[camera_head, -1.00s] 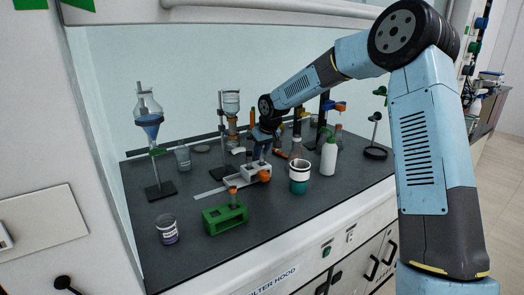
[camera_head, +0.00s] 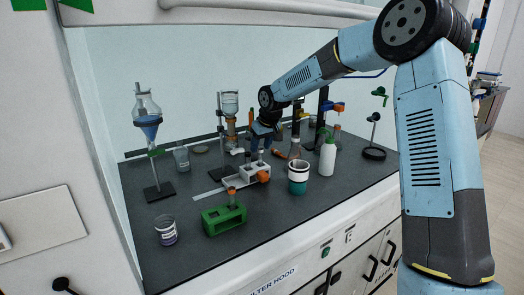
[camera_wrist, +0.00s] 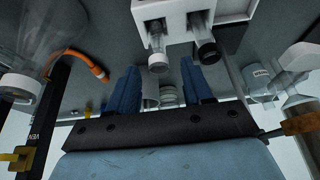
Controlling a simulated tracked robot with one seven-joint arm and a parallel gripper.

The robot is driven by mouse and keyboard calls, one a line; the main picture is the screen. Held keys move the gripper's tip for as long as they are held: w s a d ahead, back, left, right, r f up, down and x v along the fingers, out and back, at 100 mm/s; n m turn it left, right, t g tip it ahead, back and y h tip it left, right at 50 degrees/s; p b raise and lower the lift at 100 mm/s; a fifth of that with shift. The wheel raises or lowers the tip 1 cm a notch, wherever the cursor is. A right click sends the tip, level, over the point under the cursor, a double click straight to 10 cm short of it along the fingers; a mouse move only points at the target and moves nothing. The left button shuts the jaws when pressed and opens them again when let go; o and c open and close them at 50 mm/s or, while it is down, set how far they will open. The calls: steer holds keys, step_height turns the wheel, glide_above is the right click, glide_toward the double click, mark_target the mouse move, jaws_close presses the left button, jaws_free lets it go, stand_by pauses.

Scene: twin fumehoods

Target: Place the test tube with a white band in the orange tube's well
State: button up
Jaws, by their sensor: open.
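A green rack (camera_head: 224,219) stands at the front of the hood bench with an orange-topped tube (camera_head: 232,197) upright in it. Behind it is a white rack (camera_head: 247,175); in the wrist view this rack (camera_wrist: 195,14) holds a pale-capped tube (camera_wrist: 157,50) and a dark-capped tube (camera_wrist: 206,46). I cannot tell which tube has a white band. My gripper (camera_head: 258,152) is above and just behind the white rack. In the wrist view its blue fingers (camera_wrist: 161,80) are apart, with no tube held between them; the tube caps are beyond the fingertips.
A white-and-teal cup (camera_head: 298,178) and a white bottle (camera_head: 327,158) stand right of the white rack. A labelled jar (camera_head: 166,231) is front left. A funnel stand (camera_head: 150,150) is at the left. Glassware crowds the back; the front bench is mostly clear.

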steer(key=shift+v, duration=2.2)
